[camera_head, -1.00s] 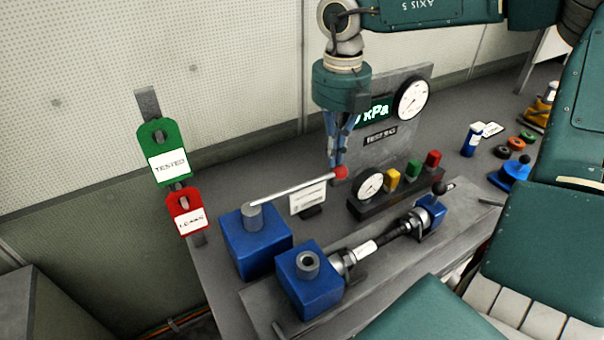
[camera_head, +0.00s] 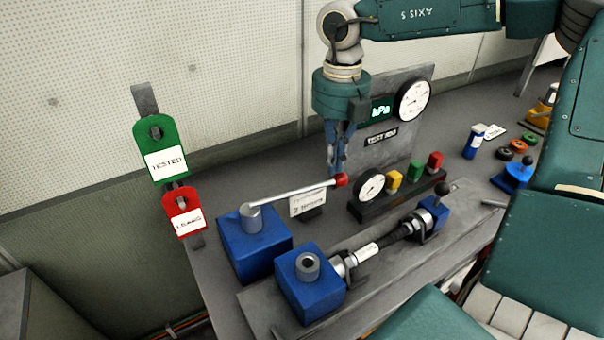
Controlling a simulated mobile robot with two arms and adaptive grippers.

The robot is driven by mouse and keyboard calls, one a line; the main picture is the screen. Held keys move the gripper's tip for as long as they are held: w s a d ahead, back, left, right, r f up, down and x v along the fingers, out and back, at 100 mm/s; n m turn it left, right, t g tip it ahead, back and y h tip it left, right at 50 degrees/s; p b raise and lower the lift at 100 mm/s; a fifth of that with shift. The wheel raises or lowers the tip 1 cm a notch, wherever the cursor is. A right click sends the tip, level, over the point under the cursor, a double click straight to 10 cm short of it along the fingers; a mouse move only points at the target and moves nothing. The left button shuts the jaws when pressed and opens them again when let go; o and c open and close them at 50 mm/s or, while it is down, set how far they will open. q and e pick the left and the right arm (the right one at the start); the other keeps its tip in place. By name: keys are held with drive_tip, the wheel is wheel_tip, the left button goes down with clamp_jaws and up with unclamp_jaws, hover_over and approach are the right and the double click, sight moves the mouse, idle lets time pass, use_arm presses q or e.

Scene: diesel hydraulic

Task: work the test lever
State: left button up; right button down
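The test lever (camera_head: 295,192) is a pale rod with a red ball knob (camera_head: 341,180) at its right end, rising slightly to the right from a post on a blue block (camera_head: 253,250). My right gripper (camera_head: 338,168) points down from above, its narrow blue-grey fingertips at the red knob. The fingers look close together, but I cannot tell whether they hold the knob or only touch it. My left gripper is not in view.
A panel (camera_head: 402,135) with a green kPa display and a dial (camera_head: 412,101) stands behind the gripper. A small dial (camera_head: 370,187) and coloured buttons sit right of the knob. Green (camera_head: 157,141) and red (camera_head: 182,206) tags hang at left. A small white card (camera_head: 308,206) stands under the lever.

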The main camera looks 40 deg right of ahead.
drive_tip(key=shift+f+b, duration=0.45)
drive_tip(key=shift+f, duration=0.2)
drive_tip(key=shift+r, duration=0.1)
wheel_tip(320, 180, up, 10)
drive_tip(key=p, duration=0.5)
drive_tip(key=shift+r+p, duration=0.15)
drive_tip(key=shift+p, duration=0.25)
wheel_tip(320, 180, down, 10)
drive_tip(key=f+b, duration=0.1)
drive_tip(key=b, duration=0.8)
wheel_tip(320, 180, up, 11)
drive_tip(key=p, duration=0.6)
drive_tip(key=shift+p, duration=0.3)
idle(0.4)
drive_tip(key=shift+r, duration=0.1)
idle(0.3)
drive_tip(key=shift+r+p, duration=1.75)
drive_tip(key=shift+r, duration=0.7)
